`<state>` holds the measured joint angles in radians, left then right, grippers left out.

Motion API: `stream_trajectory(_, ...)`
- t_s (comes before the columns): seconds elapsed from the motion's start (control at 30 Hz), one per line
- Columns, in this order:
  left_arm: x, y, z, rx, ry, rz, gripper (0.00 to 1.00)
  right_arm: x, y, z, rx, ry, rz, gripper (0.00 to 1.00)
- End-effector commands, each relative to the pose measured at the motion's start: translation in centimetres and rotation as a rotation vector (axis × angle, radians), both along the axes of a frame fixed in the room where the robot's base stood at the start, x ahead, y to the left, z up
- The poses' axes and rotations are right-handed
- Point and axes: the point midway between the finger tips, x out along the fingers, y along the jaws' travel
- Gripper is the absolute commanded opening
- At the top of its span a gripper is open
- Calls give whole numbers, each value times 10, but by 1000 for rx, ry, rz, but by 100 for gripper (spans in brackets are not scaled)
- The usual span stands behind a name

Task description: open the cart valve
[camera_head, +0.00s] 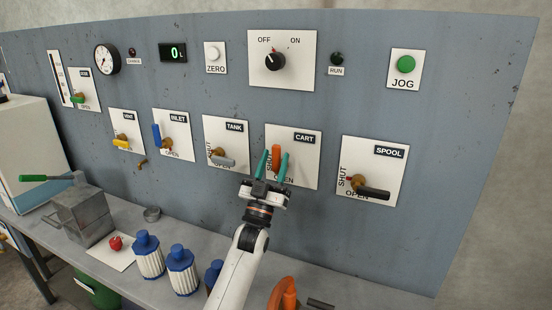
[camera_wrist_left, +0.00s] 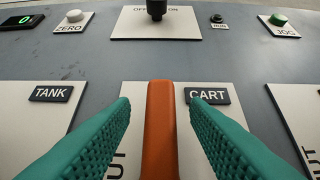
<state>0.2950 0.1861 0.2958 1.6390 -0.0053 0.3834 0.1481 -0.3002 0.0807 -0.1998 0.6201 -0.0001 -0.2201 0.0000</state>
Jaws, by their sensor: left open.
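The cart valve has an orange handle (camera_head: 276,156) on a white plate (camera_head: 308,157) labelled CART, with SHUT and OPEN markings. The handle stands upright, along the SHUT marking. My left gripper (camera_head: 271,165) is at the plate with its teal fingers open. In the left wrist view the orange handle (camera_wrist_left: 161,130) stands between the two fingers (camera_wrist_left: 162,135), with a visible gap to each of them. The CART label (camera_wrist_left: 207,96) shows behind the right finger. The handle's pivot is hidden behind the gripper. My right gripper is not in view.
The TANK valve (camera_head: 222,160) is left of the cart valve, and the SPOOL valve (camera_head: 371,191) with its black handle is right. The OFF/ON knob (camera_head: 275,61) is above. Blue-capped bottles (camera_head: 181,271) and an orange object (camera_head: 285,293) stand on the bench below.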

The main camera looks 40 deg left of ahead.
Motion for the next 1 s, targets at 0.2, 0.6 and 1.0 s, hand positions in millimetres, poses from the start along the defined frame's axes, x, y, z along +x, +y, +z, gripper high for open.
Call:
stream_trajectory(0.2, -33, -8, -40, -2, 4, 0, 42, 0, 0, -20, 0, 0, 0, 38)
stream_trajectory(0.6, -67, -17, -70, -3, 1, -1, 42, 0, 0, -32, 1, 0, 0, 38)
stream_trajectory(1.0, -67, -17, -70, -3, 1, -1, 42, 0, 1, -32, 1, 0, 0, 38)
